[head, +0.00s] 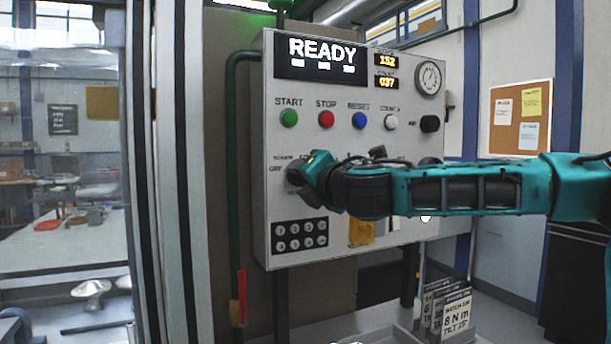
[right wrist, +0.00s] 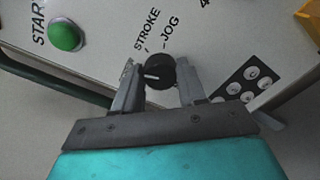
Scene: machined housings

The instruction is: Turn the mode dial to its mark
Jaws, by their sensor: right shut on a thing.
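The mode dial (right wrist: 160,72) is a small round black knob with a white pointer line, on the pale control panel (head: 350,85). In the right wrist view the labels STROKE and JOG are printed beside it, with short dark marks near the knob. The white line lies roughly crosswise between the fingers, not along the STROKE or JOG mark. My right gripper (right wrist: 158,78) is shut on the dial, one finger on each side. In the head view my right gripper (head: 303,172) covers the dial at the panel's lower left. My left gripper is not in view.
Above are a green START button (head: 289,118), a red STOP button (head: 326,119), a blue button (head: 359,120) and a white one (head: 391,122). A dark keypad (head: 300,236) is below. A green pipe (head: 233,150) runs along the panel's left side. The display reads READY.

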